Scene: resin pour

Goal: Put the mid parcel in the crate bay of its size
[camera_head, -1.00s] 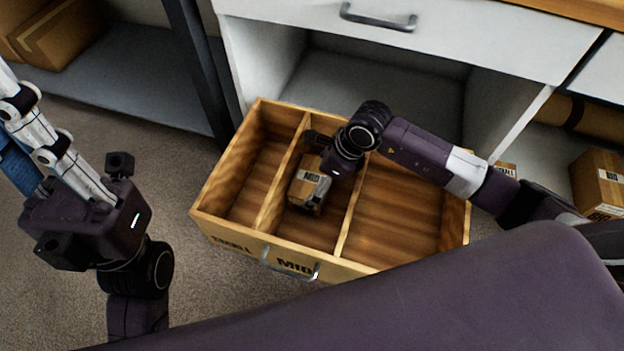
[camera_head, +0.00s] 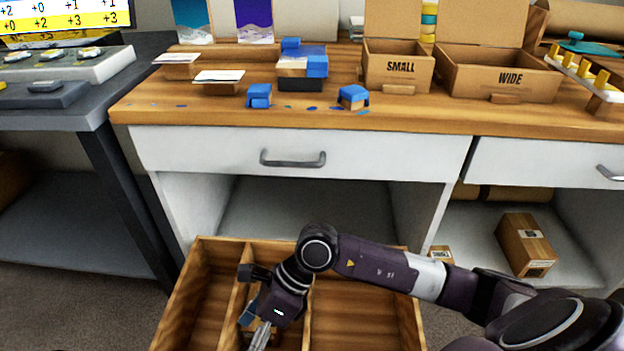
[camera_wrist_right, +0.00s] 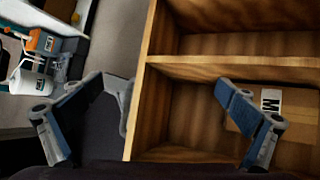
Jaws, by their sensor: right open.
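The wooden crate (camera_head: 190,280), with dividers making bays, stands low in front of the bench. My right gripper (camera_head: 258,318) reaches down at its middle bay in the head view, which hides most of what lies there. In the right wrist view my right gripper (camera_wrist_right: 172,92) is open, its two blue-padded fingers wide apart and nothing between them. The mid parcel (camera_wrist_right: 294,117), a brown box with a white label showing an M, lies in a crate bay beyond and beside the right finger, partly hidden by it. My left gripper is out of view.
A bench with a closed drawer (camera_head: 220,150) stands behind the crate. On it are cartons marked small (camera_head: 398,68) and wide (camera_head: 500,76), and blue blocks. A brown box (camera_head: 525,245) sits on the shelf at right.

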